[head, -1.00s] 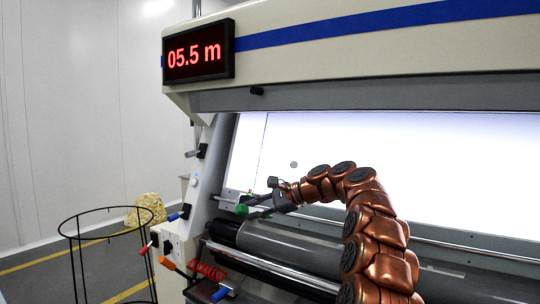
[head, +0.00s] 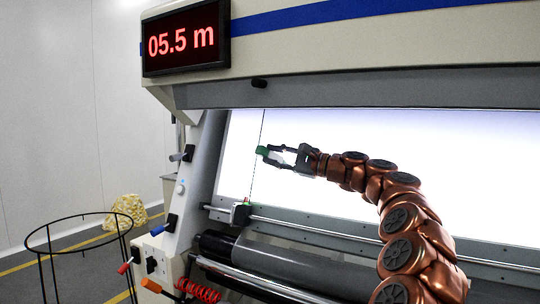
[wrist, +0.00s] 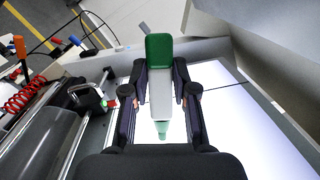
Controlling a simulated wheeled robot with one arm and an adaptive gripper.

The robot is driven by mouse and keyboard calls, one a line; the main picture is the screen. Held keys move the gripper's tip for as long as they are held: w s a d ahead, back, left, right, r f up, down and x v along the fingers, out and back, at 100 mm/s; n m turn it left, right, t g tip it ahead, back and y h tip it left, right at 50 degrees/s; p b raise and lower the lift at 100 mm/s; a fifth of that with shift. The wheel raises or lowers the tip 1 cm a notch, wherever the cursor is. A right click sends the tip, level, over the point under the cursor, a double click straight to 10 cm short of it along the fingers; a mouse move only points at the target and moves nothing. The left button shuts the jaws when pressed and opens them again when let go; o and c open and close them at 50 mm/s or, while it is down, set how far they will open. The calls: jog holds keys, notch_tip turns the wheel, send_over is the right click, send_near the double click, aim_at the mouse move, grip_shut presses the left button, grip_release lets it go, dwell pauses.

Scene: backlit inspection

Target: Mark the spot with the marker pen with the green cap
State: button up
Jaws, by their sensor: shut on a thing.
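The marker pen (head: 281,157) has a white body and a green cap (head: 262,151). It also shows in the wrist view (wrist: 160,92), cap pointing away from my wrist, with a smaller green end near the palm. My gripper (head: 268,156) is shut on the white body, one finger on each side. In the head view it holds the pen in front of the bright backlit panel (head: 350,135), clear of the rail. The grey spot seen on the panel earlier does not show now; the gripper probably covers it.
A thin dark line runs down the panel to a small carriage (head: 241,213) on the rail (head: 310,231). Grey rollers (head: 275,262) lie below. A red display (head: 185,38) hangs at upper left. A black wire hoop stand (head: 82,216) stands at left.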

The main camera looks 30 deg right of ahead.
aim_at(283, 159)
jog(key=shift+w+d+f+p, duration=0.3)
jog(key=shift+w+d, duration=0.15)
jog(key=shift+d, duration=0.3)
jog(key=shift+w+d+f+p, duration=0.25)
jog(key=shift+w+d+f, duration=0.15)
jog(key=shift+d, duration=0.35)
jog(key=shift+w+d+f+p, duration=0.3)
jog(key=shift+w+d, duration=0.2)
jog(key=shift+d, duration=0.25)
jog(key=shift+w+d+f+p, duration=0.15)
jog(key=shift+w+d+p, duration=0.2)
jog(key=shift+d+p, duration=0.35)
jog(key=shift+a, duration=0.2)
jog(key=shift+s+a+b, duration=0.3)
jog(key=shift+a, duration=0.15)
jog(key=shift+s+a+r+b, duration=0.4)
jog(key=shift+s+a, duration=0.1)
jog(key=shift+a, duration=0.25)
jog(key=shift+s+a+r+b, duration=0.25)
jog(key=shift+s+a+r, duration=0.15)
jog(key=shift+a, duration=0.4)
jog(key=shift+s+a+r+b, duration=0.35)
jog(key=shift+s+a, duration=0.2)
jog(key=shift+a, duration=0.2)
jog(key=shift+a+f, duration=0.1)
